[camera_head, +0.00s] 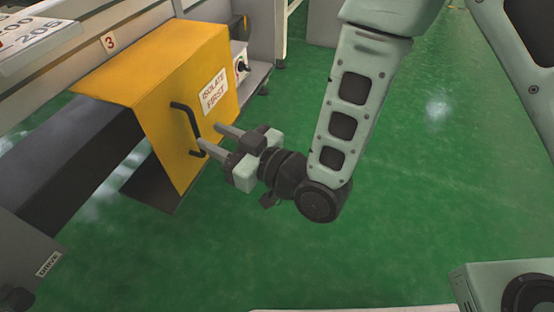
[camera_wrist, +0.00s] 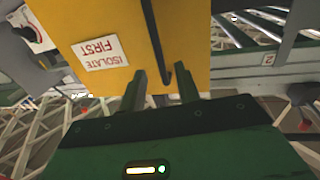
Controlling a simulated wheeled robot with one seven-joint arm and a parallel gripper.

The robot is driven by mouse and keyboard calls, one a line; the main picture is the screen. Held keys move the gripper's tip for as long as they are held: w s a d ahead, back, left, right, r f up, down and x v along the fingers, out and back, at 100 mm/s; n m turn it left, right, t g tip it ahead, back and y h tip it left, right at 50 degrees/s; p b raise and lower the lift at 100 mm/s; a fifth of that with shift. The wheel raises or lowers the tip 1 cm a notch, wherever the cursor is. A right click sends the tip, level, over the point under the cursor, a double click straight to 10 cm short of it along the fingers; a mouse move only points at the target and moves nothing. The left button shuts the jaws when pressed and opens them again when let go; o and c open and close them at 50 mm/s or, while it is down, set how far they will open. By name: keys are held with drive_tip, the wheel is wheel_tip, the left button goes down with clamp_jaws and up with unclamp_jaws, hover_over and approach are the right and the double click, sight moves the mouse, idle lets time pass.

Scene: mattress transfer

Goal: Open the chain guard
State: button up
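The chain guard (camera_head: 150,75) is a yellow box-shaped cover at the upper left in the head view, with a white "ISOLATE FIRST" label (camera_head: 215,92). It also fills the top middle of the wrist view (camera_wrist: 195,30). A black bar handle (camera_head: 190,125) is on its front face. My gripper (camera_head: 209,138) is open, its two fingers pointing at the handle's lower part. In the wrist view the handle (camera_wrist: 155,35) lines up with the gap between the fingertips (camera_wrist: 162,80). I cannot tell whether the fingers touch it or how far it reaches between them.
A grey machine frame (camera_head: 130,25) runs behind and beside the guard. A dark beam (camera_head: 70,150) runs under the guard at left. A control box with a black knob (camera_head: 241,66) stands just right of it. The green floor (camera_head: 430,190) is open to the right.

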drive_tip(key=p+v, duration=0.9)
drive_tip(key=v, duration=0.4)
drive_tip(key=shift+s, duration=0.1)
idle(0.4)
